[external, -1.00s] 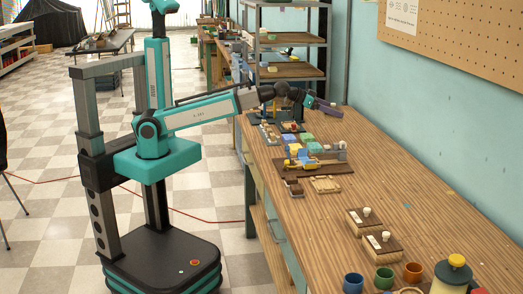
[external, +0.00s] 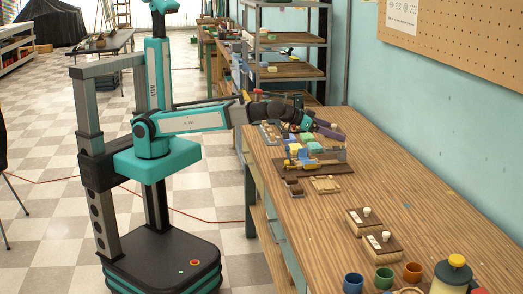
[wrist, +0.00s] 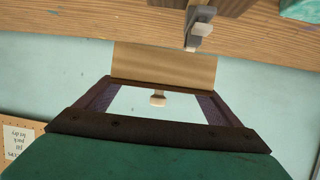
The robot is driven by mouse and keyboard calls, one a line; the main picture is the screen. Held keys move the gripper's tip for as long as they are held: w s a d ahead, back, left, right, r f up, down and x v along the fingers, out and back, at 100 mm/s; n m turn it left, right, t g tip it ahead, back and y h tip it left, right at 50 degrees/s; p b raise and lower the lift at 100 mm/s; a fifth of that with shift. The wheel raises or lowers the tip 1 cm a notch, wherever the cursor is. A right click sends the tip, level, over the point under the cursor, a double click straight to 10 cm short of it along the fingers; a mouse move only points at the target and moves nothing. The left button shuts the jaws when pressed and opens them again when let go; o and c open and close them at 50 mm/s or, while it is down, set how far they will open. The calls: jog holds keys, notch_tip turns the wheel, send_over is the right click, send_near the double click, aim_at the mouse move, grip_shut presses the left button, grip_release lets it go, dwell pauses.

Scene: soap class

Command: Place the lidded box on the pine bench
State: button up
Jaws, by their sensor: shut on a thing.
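My gripper (external: 324,131) is over the far part of the pine bench (external: 345,180), close to a cluster of small things. In the wrist view its two purple fingers (wrist: 158,87) are shut on the lidded box (wrist: 165,66), one on each side. The box shows a pale wood side, a dark lid edge and a light knob. In the external view the held box is too small and hidden to make out. Whether it touches the bench top cannot be told.
A dark board (external: 318,168) with coloured blocks lies before my gripper. Two similar boxes with white knobs (external: 362,222), several cups (external: 383,278) and a yellow-topped container (external: 455,272) stand nearer. Bare wood lies between. The blue wall (external: 420,130) borders the bench.

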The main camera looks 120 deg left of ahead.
jog(key=w+d+r, duration=0.1)
jog(key=d+r, duration=0.1)
jog(key=d, duration=1)
jog(key=w+d+r, duration=0.1)
jog(key=w+d, duration=0.1)
jog(key=d, duration=1.1)
jog(key=shift+n+g+y, duration=0.3)
jog(key=shift+n+y, duration=0.1)
notch_tip(320, 180, down, 10)
jog(key=shift+s+a+f, duration=0.1)
jog(key=shift+w+a+f+p, duration=0.25)
jog(key=shift+w+p, duration=0.2)
jog(key=shift+w, duration=2.2)
jog(key=shift+w+a+f+p, duration=0.2)
jog(key=shift+w+p, duration=0.3)
jog(key=shift+w, duration=2.2)
jog(key=shift+w+a+f+p, duration=0.15)
jog(key=shift+w+f+p, duration=0.25)
jog(key=shift+w, duration=2.25)
jog(key=shift+r, duration=0.1)
jog(key=shift+f+p, duration=0.5)
jog(key=shift+f, duration=1.25)
jog(key=shift+f, duration=0.15)
